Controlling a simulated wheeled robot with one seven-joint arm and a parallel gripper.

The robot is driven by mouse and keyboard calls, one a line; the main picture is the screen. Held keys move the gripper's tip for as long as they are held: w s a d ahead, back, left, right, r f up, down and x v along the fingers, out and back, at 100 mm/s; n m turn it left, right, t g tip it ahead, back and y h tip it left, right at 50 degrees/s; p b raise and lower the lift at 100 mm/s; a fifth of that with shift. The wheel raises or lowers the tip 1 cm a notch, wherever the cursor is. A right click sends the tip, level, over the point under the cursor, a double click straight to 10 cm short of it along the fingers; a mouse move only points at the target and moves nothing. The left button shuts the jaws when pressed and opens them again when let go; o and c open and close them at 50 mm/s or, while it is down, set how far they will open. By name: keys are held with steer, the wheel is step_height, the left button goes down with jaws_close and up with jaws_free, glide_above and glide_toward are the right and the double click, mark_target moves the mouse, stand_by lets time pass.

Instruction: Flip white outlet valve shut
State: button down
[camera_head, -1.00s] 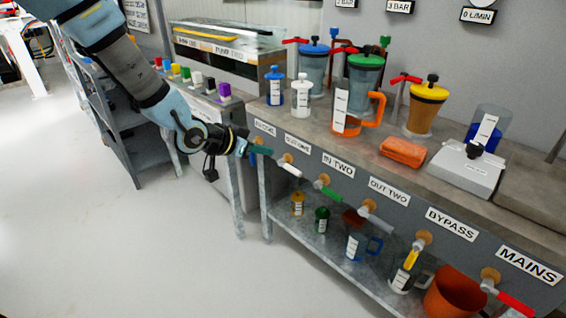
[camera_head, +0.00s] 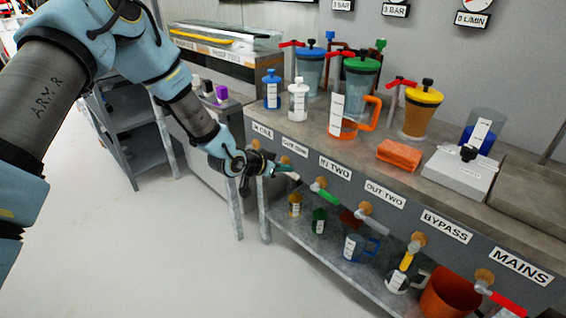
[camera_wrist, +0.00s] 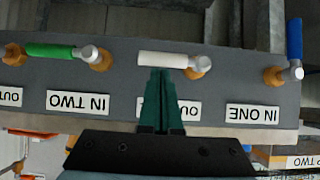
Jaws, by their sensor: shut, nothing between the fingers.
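The white valve handle (camera_wrist: 163,59) lies along the front panel in the wrist view, with its brass fitting (camera_wrist: 200,68) at its right end. In the head view, the white handle (camera_head: 293,177) shows only in part beside my gripper (camera_head: 284,168). The label by this valve is partly hidden behind my fingers in the wrist view. My gripper (camera_wrist: 160,72) is shut and empty. Its teal fingertips overlap the near edge of the white handle in the wrist view; I cannot tell whether they touch it.
The green IN TWO handle (camera_wrist: 50,51) and the blue IN ONE handle (camera_wrist: 294,38) flank the white one. The bench (camera_head: 345,146) above holds bottles, jugs and an orange block (camera_head: 399,154). A lower shelf (camera_head: 330,254) holds several containers. The floor in front is clear.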

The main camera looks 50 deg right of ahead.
stand_by(0.4)
steer(key=shift+s+f+b, duration=0.15)
steer(key=shift+f+b, duration=0.1)
steer(key=shift+b, duration=0.5)
steer(key=shift+f+m+t+b, duration=0.1)
steer(key=shift+m+t+b, duration=0.2)
steer(key=shift+t+b, duration=0.1)
step_height(320, 180, down, 9)
steer(key=w+m+t+h+b, duration=0.2)
steer(key=m+t+b, duration=0.7)
steer(key=b, duration=1.4)
steer(key=shift+w+r+m+h, duration=0.2)
steer(key=shift+w+m+h, duration=0.05)
steer(key=shift+m+h, duration=0.85)
steer(key=shift+d, duration=0.1)
